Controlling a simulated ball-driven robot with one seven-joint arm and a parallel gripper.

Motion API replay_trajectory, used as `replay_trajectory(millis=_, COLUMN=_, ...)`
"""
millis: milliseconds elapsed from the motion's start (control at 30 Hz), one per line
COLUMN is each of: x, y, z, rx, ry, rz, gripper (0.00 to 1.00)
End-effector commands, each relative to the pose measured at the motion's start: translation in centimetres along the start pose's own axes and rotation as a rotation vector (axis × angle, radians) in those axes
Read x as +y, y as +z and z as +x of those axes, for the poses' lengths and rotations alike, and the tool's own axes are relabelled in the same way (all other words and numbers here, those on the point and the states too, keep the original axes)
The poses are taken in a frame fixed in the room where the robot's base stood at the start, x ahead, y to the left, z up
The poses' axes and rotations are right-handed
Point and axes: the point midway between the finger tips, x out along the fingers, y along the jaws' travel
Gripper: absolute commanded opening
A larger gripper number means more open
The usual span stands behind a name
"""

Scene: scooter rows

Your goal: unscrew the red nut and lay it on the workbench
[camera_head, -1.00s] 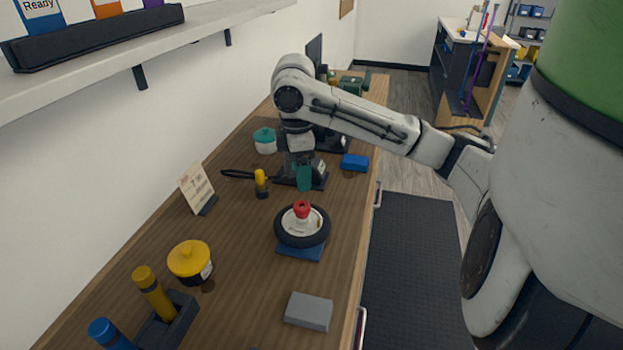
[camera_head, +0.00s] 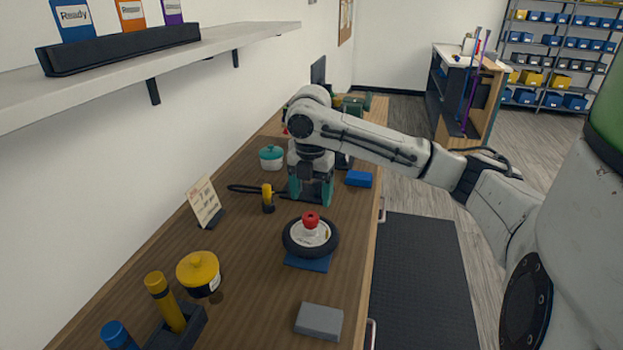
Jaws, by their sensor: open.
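The red nut (camera_head: 311,219) sits at the centre of a small black-tyred wheel (camera_head: 293,245) with a pale hub. The wheel lies flat on a blue base (camera_head: 308,264) on the wooden workbench (camera_head: 256,287). My gripper (camera_head: 311,203) has teal fingers, points down and is open, with its two fingers spread apart. It is just behind the wheel, on the far side of the nut from the camera, and not around the nut. I see nothing between the fingers.
A yellow-handled tool (camera_head: 267,197) stands left of my gripper, and a blue block (camera_head: 358,179) lies to its right. A card stand (camera_head: 204,203), a yellow-lidded pot (camera_head: 198,272), a teal-lidded pot (camera_head: 271,158) and a grey block (camera_head: 319,321) are on the bench. Bare bench lies left of the wheel.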

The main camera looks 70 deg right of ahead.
Motion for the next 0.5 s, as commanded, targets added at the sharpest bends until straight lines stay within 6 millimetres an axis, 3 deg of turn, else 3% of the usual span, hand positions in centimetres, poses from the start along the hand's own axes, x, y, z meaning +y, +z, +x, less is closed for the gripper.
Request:
replay_trajectory(millis=233, x=-0.1, y=0.0, z=4.0, rx=0.002, ry=-0.002, rz=0.002, gripper=0.74)
replay_trajectory(millis=500, x=0.0, y=0.0, z=6.1, rx=0.000, ry=0.000, rz=0.002, gripper=0.74)
